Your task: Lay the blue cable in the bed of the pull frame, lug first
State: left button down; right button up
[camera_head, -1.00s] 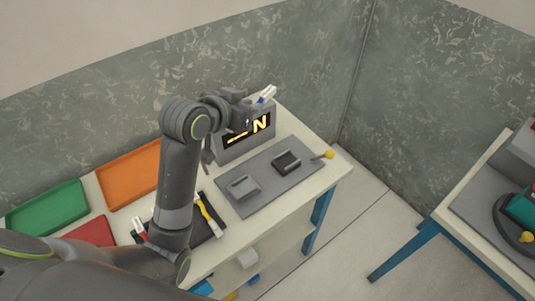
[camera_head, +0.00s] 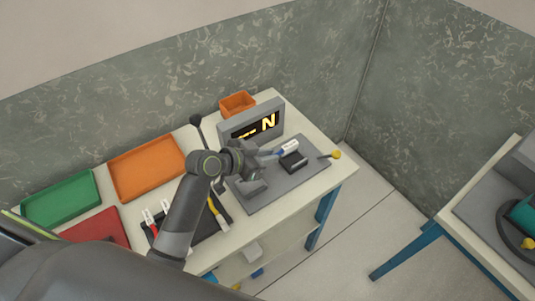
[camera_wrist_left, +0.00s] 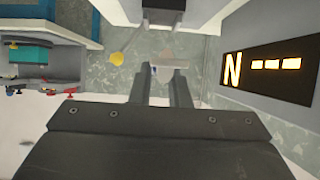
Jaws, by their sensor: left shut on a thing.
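My left gripper (camera_head: 262,154) is shut on the blue cable (camera_head: 270,152), and its fingers show in the left wrist view (camera_wrist_left: 166,76). The cable has a white part (camera_head: 289,147) that points right, over or beside the dark block of the pull frame. The pull frame (camera_head: 282,188) is a grey plate with a grey block at left, partly behind my arm, a dark block (camera_head: 294,162) at right and a yellow-knobbed lever (camera_head: 335,154). I cannot tell whether the cable touches the bed. The lug is not clear. My right gripper is not in view.
A display (camera_head: 252,122) reading "N" stands behind the plate, close to my gripper. An orange bin (camera_head: 237,102) is behind it. Green (camera_head: 60,198), orange (camera_head: 146,167) and red (camera_head: 95,229) trays lie left. Red and yellow-black items lie on a dark mat.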

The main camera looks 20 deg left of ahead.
pick_arm(q)
jog(key=shift+f+b, duration=0.6)
jog(key=shift+f, duration=0.1)
jog(key=shift+f+b, duration=2.1)
jog(key=shift+f, duration=0.55)
jog(key=c, duration=1.3)
grip_release()
notch_tip(320, 180, up, 10)
jog(key=shift+r, duration=0.1)
